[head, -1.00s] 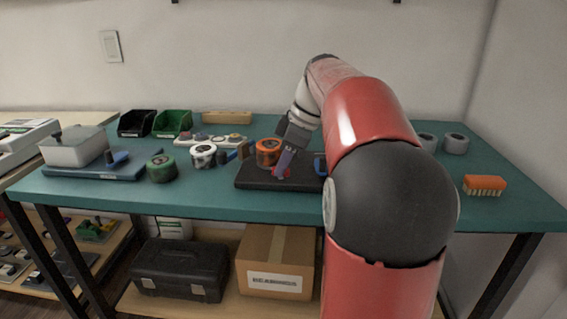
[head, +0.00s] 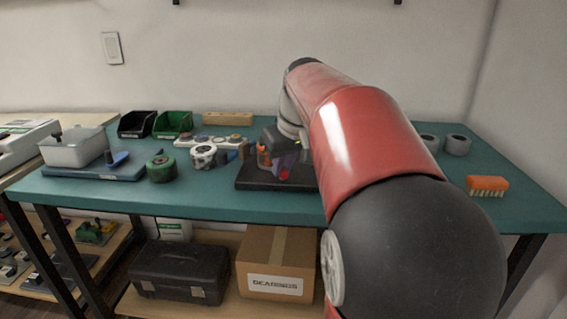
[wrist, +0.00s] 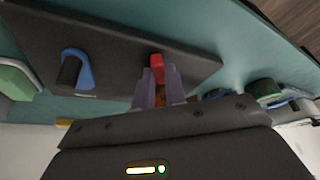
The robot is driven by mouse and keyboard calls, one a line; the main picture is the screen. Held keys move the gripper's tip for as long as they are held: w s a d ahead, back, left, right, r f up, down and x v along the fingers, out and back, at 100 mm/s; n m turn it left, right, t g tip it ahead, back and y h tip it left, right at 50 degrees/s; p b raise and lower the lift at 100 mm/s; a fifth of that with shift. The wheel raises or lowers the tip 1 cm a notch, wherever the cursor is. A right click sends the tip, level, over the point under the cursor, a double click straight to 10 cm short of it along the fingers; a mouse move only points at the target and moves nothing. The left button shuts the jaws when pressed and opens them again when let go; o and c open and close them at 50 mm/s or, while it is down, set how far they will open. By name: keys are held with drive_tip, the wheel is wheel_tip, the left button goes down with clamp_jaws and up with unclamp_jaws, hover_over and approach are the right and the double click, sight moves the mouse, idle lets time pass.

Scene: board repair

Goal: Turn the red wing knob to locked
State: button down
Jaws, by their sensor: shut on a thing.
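The red wing knob (head: 284,174) is on a black board (head: 255,184) on the teal bench. In the wrist view the knob (wrist: 157,61) shows as a red tip at the ends of my fingers. My gripper (wrist: 155,80) is shut on the knob, with a grey-purple finger on each side. In the head view my gripper (head: 283,164) is over the board and hides much of the knob. I cannot read any locked mark or the knob's exact angle.
A blue lever-like part (wrist: 83,68) stands on the same board, apart from my fingers. An orange roll (head: 263,156) is partly hidden behind my gripper. A white roll (head: 203,155) and a green roll (head: 161,169) are to the left, an orange brush (head: 487,185) to the right.

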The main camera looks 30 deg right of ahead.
drive_tip(key=m, duration=0.1)
drive_tip(key=m+h, duration=0.1)
drive_tip(key=m, duration=0.1)
drive_tip(key=shift+a+r+m+p, duration=0.1)
drive_tip(key=shift+a+m+p, duration=0.05)
drive_tip(key=shift+m+p, duration=0.15)
drive_tip(key=shift+m+g+h+p, duration=0.3)
drive_tip(key=shift+m+g+h, duration=0.3)
drive_tip(key=shift+m, duration=1.2)
drive_tip(key=c, duration=1.4)
unclamp_jaws()
drive_tip(key=shift+c, duration=0.2)
drive_tip(key=v, duration=0.7)
drive_tip(key=shift+s+a+r+p, duration=0.2)
drive_tip(key=shift+a+p, duration=0.1)
drive_tip(key=shift+p, duration=0.05)
